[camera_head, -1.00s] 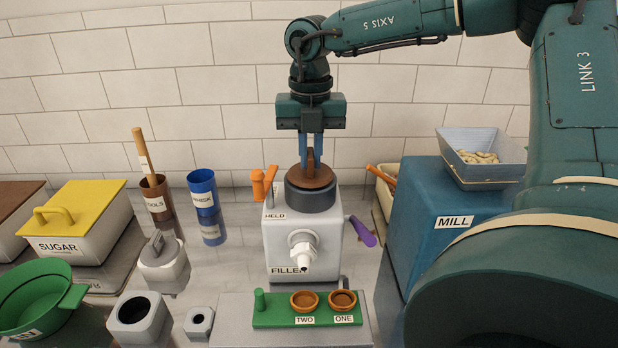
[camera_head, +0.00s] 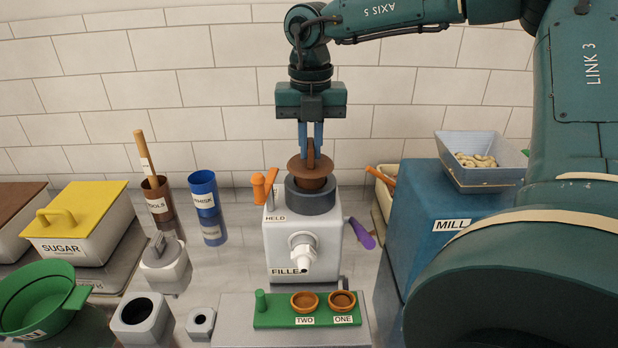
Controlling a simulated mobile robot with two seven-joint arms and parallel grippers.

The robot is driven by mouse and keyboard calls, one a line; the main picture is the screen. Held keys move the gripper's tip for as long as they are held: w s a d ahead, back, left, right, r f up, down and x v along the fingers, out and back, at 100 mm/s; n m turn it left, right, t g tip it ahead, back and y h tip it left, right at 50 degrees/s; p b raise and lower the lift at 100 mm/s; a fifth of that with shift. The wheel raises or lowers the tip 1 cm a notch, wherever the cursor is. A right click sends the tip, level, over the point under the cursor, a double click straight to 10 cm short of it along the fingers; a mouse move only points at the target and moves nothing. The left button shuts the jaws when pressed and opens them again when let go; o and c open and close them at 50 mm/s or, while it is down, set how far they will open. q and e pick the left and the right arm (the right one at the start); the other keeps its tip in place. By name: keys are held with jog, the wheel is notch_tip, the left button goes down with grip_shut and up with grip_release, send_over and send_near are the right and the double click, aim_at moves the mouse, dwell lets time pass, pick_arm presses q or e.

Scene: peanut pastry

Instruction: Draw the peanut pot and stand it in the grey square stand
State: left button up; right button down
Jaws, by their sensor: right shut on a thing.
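My right gripper (camera_head: 311,138) points straight down over the white filler box (camera_head: 282,246). Its blue fingers are shut on the upright grip of a brown pot (camera_head: 312,168) with a wide round flange. The pot is upright. Its flange is above the dark grey ring (camera_head: 311,200) on top of the filler, and its lower part is still inside the ring, hidden. A grey square stand (camera_head: 157,336) with a round dark opening is at the lower left, its opening empty. My left gripper is not in view.
A smaller grey holder (camera_head: 200,322) and a lidded-looking grey block (camera_head: 166,270) are near the stand. A green tray (camera_head: 275,315) with two orange rings lies in front of the filler. The blue mill (camera_head: 430,225), with its hopper, stands right. Blue and brown cups (camera_head: 204,190) are left.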

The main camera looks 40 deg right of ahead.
jog(key=shift+r+p, duration=0.95)
jog(key=shift+r, duration=0.85)
jog(key=shift+f, duration=0.1)
